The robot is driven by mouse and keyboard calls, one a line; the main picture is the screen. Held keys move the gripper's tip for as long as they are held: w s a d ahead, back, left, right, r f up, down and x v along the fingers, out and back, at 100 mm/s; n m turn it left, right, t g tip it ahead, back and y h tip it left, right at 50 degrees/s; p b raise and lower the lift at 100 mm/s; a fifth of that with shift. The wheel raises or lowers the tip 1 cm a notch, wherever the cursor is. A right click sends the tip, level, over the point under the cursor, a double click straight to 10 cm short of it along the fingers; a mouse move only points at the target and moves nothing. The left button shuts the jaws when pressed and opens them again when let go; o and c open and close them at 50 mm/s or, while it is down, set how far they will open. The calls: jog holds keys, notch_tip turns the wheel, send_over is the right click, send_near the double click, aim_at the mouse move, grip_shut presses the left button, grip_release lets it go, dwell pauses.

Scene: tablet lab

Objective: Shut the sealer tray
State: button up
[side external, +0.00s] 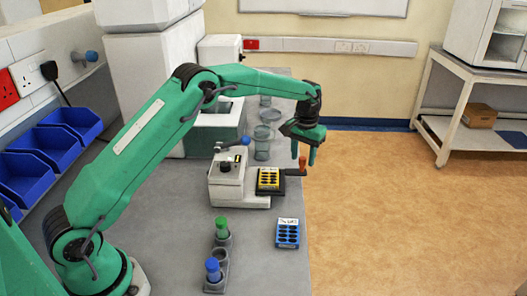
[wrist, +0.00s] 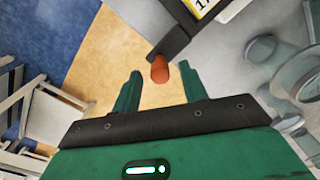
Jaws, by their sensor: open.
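The sealer (side external: 228,182) is a pale machine with a dark knob on the bench. Its black tray (side external: 289,184) sticks out to the right and holds a yellow blister card (side external: 268,178). An orange handle (side external: 302,170) stands at the tray's outer end. My gripper (side external: 303,156) is open and points down over the handle. In the wrist view the handle (wrist: 159,70) shows between and just beyond the fingertips of my gripper (wrist: 162,75), nearer the right finger. A gap shows to the left finger. I cannot tell whether the right finger touches it.
A blue blister card (side external: 287,233) lies on the bench in front. A grey rack (side external: 217,268) holds a green-capped and a blue-capped vial. Clear beakers (side external: 262,140) stand behind the sealer. The bench's right edge is close to the handle, with open floor beyond.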

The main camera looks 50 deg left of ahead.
jog(key=shift+c, duration=0.2)
grip_shut()
jog(key=shift+s+a, duration=2.7)
jog(key=shift+a, duration=0.1)
jog(key=shift+o, duration=0.2)
grip_release()
jog(key=shift+r, duration=0.2)
notch_tip(320, 180, up, 8)
jog(key=shift+f, duration=0.2)
